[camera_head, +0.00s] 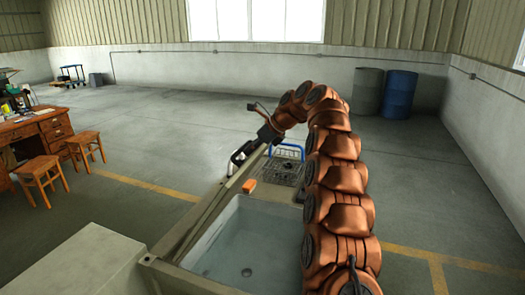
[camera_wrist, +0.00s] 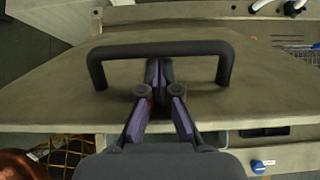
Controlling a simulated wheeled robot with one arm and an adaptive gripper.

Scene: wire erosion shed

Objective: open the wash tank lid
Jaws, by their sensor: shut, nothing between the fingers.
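The wash tank lid (camera_wrist: 60,90) shows in the wrist view as a flat beige-grey panel with a black bar handle (camera_wrist: 190,47) across it. My gripper (camera_wrist: 158,68) is shut and empty. Its fingertips are at the lower edge of the bar, midway between the handle's two posts; I cannot tell if they reach under it. In the head view my gripper (camera_head: 242,152) is at the far left side of the bench, small and partly hidden by its own wrist. The near basin (camera_head: 245,245) is uncovered, with a drain in its floor. The lid's tilt is unclear there.
A wire basket (camera_head: 284,170) with a blue handle stands beyond the basin. An orange block (camera_head: 249,186) lies on the bench rim. A blue knob (camera_wrist: 260,166) sits on the front below the panel. Two stools (camera_head: 40,178) and a desk stand left. Open floor lies beyond.

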